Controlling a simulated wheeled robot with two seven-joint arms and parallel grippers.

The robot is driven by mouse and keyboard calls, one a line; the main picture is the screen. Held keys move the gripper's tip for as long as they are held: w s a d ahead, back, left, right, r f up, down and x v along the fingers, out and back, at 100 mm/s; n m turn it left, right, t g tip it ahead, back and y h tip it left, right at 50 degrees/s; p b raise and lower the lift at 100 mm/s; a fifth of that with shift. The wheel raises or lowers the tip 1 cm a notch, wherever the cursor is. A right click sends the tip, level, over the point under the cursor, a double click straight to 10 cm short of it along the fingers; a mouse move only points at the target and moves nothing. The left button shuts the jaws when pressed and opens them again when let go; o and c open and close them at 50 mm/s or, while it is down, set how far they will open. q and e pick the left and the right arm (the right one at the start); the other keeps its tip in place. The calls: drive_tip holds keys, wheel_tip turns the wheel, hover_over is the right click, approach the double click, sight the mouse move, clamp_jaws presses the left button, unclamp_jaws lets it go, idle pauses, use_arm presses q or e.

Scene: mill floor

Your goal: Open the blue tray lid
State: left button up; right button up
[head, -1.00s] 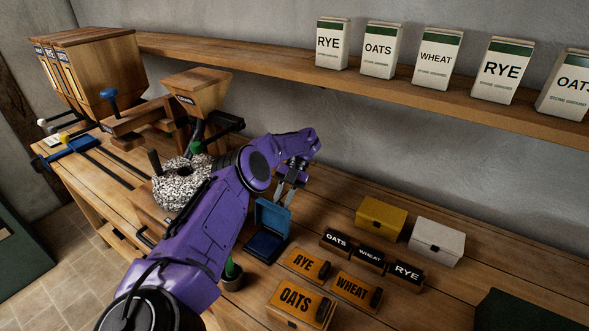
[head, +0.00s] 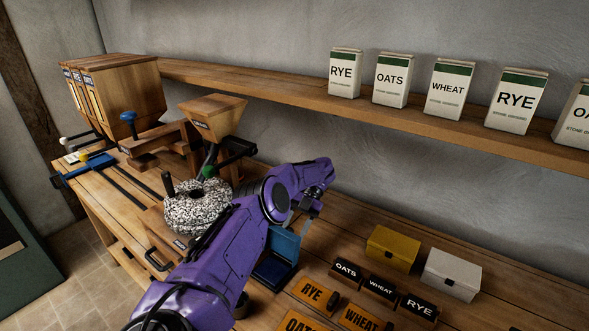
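The blue tray (head: 271,271) sits on the bench, partly covered by my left arm. Its blue lid (head: 284,243) stands raised at the back, so the tray is open. My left gripper (head: 311,212) is just above and to the right of the lid's upper edge, and it appears apart from the lid. Its fingers are small and partly hidden by the wrist, so their spacing is unclear. My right gripper is out of view.
A yellow box (head: 392,248) and a white box (head: 450,275) stand right of the tray. Black grain labels (head: 380,286) and orange labelled blocks (head: 315,295) lie in front. A speckled millstone (head: 197,206) stands left of my arm. A shelf (head: 400,110) with grain packets runs above.

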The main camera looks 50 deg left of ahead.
use_arm(q)
drive_tip(key=s+d+r, duration=0.1)
drive_tip(key=r, duration=0.2)
drive_tip(key=s+d+r+b, duration=0.1)
drive_tip(key=r, duration=0.2)
drive_tip(key=s+d+r+b, duration=0.1)
drive_tip(key=r, duration=0.1)
drive_tip(key=shift+s+d+r, duration=0.2)
drive_tip(key=shift+s+r, duration=0.05)
drive_tip(key=shift+r, duration=0.15)
drive_tip(key=s+d+r+b, duration=0.3)
drive_tip(key=s+d+r, duration=0.1)
drive_tip(key=s+d, duration=0.2)
drive_tip(key=shift+d, duration=0.35)
drive_tip(key=shift+s+r, duration=0.1)
